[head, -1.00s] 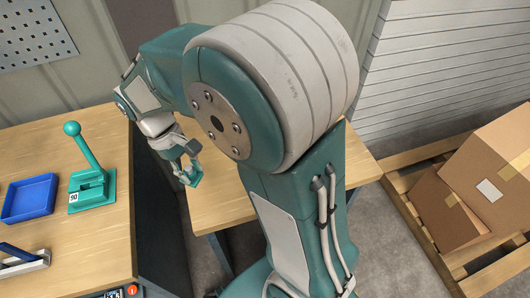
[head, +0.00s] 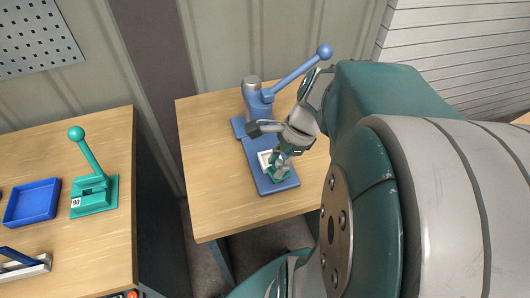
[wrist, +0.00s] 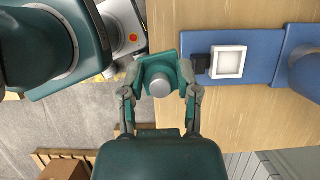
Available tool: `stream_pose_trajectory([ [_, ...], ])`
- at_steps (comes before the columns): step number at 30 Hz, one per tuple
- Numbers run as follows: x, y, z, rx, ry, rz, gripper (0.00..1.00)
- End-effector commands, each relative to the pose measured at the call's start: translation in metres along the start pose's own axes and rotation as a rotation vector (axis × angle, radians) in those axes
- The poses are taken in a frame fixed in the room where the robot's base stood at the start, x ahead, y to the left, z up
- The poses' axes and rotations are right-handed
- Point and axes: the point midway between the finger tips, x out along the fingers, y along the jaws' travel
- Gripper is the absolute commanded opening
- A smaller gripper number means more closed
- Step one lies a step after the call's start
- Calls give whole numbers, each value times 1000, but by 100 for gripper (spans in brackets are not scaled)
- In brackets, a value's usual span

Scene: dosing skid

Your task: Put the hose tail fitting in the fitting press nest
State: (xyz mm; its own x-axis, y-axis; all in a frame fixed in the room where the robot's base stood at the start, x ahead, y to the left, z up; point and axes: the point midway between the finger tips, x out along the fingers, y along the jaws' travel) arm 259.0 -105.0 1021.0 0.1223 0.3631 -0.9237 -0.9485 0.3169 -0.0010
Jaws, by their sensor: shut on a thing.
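The hose tail fitting, a green block with a round grey metal top, shows between my fingers in the wrist view (wrist: 160,72). My gripper (wrist: 160,92) is shut on it; in the head view my gripper (head: 281,165) hangs low by the front part of the blue lever press (head: 253,160). The press nest, a white square frame on the blue base, shows in the wrist view (wrist: 229,49) to the right of the fitting, apart from it. In the head view my gripper partly hides the nest (head: 265,158).
The blue press stands on a wooden table (head: 210,150), with bare wood to its left. A gap separates this from the left bench, which holds a green lever device (head: 94,194), a blue tray (head: 32,202) and a blue-handled clamp (head: 22,265).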

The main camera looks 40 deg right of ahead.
Motion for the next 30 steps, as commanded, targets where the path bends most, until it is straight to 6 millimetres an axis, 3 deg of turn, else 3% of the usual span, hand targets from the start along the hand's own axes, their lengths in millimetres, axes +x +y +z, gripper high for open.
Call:
stream_pose_trajectory([
  [3, -5, 4, -8, 134, 0, -58, 0],
  [8, -3, -3, -13, 182, 0, -73, 0],
  [23, 31, -88, -36, 178, 0, -69, 0],
  [30, 64, -116, -52, 178, 0, -69, 0],
])
